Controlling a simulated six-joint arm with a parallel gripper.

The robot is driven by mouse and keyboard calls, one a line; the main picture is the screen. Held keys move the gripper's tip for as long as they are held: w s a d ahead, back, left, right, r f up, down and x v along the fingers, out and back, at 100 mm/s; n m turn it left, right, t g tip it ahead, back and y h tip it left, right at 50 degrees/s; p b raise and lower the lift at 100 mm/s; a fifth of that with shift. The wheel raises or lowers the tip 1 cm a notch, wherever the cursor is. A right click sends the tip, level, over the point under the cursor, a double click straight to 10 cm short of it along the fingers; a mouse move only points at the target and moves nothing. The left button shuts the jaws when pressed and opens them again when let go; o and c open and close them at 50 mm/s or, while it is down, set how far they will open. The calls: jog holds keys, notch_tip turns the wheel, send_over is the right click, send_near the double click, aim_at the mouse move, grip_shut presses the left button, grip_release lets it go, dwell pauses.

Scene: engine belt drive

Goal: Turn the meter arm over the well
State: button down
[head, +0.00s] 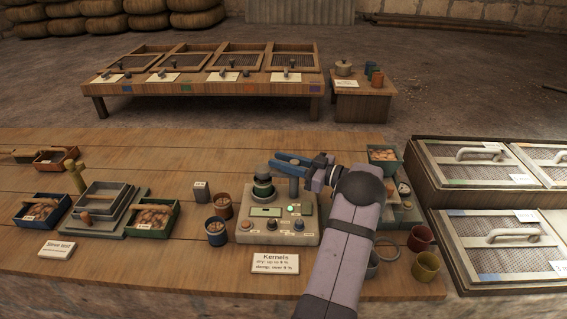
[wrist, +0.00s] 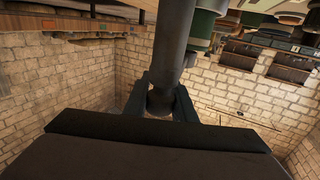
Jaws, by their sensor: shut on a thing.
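The moisture meter has a beige base (head: 275,232) with a green display and knobs, standing on the wooden bench. Its well (head: 263,190), a dark and green round column, rises at the back left of the base. A short grey post (head: 293,188) stands to its right. My gripper (head: 284,162) reaches in from the right above the post, its blue fingers pointing left just behind the well. In the wrist view my gripper (wrist: 160,103) is shut on the dark rounded end of the meter arm (wrist: 168,50). In the head view my fingers mostly hide that arm.
A Kernels card (head: 275,263) stands in front. A kernel box (head: 382,158) is at the right, partly behind my arm. Mesh trays (head: 505,240) stand farther right.

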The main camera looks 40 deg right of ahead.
jog(key=shift+s+a+n+g+y, duration=0.15)
jog(key=shift+n+g+y, duration=0.15)
jog(key=shift+n+y, duration=0.3)
jog(key=shift+a+r+b, duration=0.1)
jog(key=shift+b, duration=0.2)
jog(key=c, duration=1.5)
grip_release()
jog(key=shift+r, duration=0.1)
notch_tip(320, 180, up, 10)
jog(key=shift+f+b, duration=0.1)
jog(key=shift+b, duration=0.3)
